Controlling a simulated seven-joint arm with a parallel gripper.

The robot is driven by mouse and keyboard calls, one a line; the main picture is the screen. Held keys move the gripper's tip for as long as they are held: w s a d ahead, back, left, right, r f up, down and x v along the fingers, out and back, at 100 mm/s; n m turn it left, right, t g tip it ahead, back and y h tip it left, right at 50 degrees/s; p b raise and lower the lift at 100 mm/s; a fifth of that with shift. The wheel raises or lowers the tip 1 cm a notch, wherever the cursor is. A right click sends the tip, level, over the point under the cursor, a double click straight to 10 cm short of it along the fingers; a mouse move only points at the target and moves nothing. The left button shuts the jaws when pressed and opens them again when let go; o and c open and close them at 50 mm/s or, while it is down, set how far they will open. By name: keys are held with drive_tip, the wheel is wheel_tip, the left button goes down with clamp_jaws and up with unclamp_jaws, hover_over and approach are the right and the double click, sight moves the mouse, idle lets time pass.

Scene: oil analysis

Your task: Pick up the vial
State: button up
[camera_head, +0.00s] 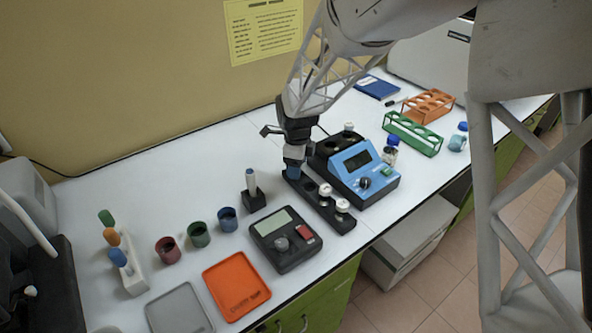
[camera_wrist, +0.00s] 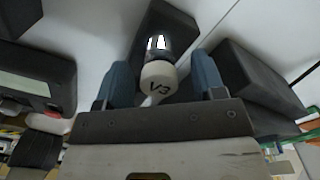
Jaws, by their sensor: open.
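A vial with a white cap marked V3 (camera_wrist: 158,76) stands between the two blue fingers of my gripper (camera_wrist: 163,82) in the wrist view. My gripper is open, one finger on each side of the cap; I cannot tell whether either touches it. The vial's lower part sits by a black block. In the head view my gripper (camera_head: 293,168) is over the far end of a black vial rack (camera_head: 318,202), and the vial there is hidden. Two other white-capped vials (camera_head: 342,206) stand towards the near end of that rack.
A blue device (camera_head: 352,168) stands close to the right of the rack, with a white-capped vial (camera_head: 348,128) behind it. A dark scale (camera_head: 285,240) is to the left, with a pen holder (camera_head: 252,200) near it. Green (camera_head: 412,133) and orange (camera_head: 428,106) racks stand farther right.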

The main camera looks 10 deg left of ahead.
idle(0.5)
drive_tip(key=c, duration=1)
drive_tip(key=shift+r, duration=0.15)
drive_tip(key=shift+r, duration=1.4)
drive_tip(key=shift+s+d+r, duration=0.1)
drive_tip(key=shift+s+r, duration=0.15)
drive_tip(key=s+d, duration=0.2)
drive_tip(key=s, duration=0.2)
drive_tip(key=s+d+r, duration=0.1)
drive_tip(key=s+d, duration=0.1)
drive_tip(key=s, duration=0.3)
drive_tip(key=s+d, duration=0.2)
drive_tip(key=s, duration=0.3)
drive_tip(key=shift+d+r, duration=0.15)
